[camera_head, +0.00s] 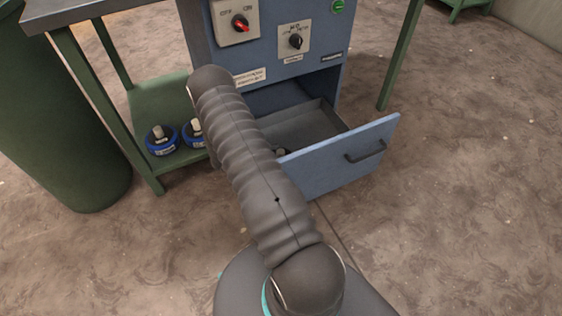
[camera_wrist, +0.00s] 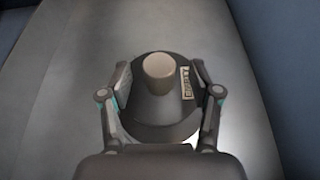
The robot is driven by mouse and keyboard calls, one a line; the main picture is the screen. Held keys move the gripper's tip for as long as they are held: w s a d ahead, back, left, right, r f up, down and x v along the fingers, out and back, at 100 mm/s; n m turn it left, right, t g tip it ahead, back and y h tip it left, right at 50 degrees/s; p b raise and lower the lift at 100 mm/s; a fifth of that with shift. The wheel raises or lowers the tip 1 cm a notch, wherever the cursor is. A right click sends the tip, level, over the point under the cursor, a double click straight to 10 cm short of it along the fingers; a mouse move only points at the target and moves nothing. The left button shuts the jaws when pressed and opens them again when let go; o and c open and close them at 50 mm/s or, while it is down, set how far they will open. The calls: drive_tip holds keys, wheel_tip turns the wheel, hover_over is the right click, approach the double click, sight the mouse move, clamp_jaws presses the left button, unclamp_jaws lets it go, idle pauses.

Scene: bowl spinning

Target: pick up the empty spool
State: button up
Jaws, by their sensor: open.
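The empty spool (camera_wrist: 158,112) shows in the wrist view as a dark round base with a pale upright core and a small white label on its right. It stands on the grey floor of the drawer (camera_wrist: 75,60). My gripper (camera_wrist: 161,82) is open, with one finger on each side of the spool; I cannot tell whether the fingers touch it. In the head view my arm hides the gripper and most of the spool. The open drawer (camera_head: 345,158) there has a blue front with a dark handle.
Blue spools (camera_head: 160,140) stand on the green lower shelf (camera_head: 160,105) left of the drawer. The blue cabinet (camera_head: 270,65) above the drawer carries switches. A green bin (camera_head: 60,120) stands at the left. The floor to the right is clear.

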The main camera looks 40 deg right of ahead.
drive_tip(key=shift+c, duration=0.2)
clamp_jaws()
drive_tip(key=shift+r, duration=0.1)
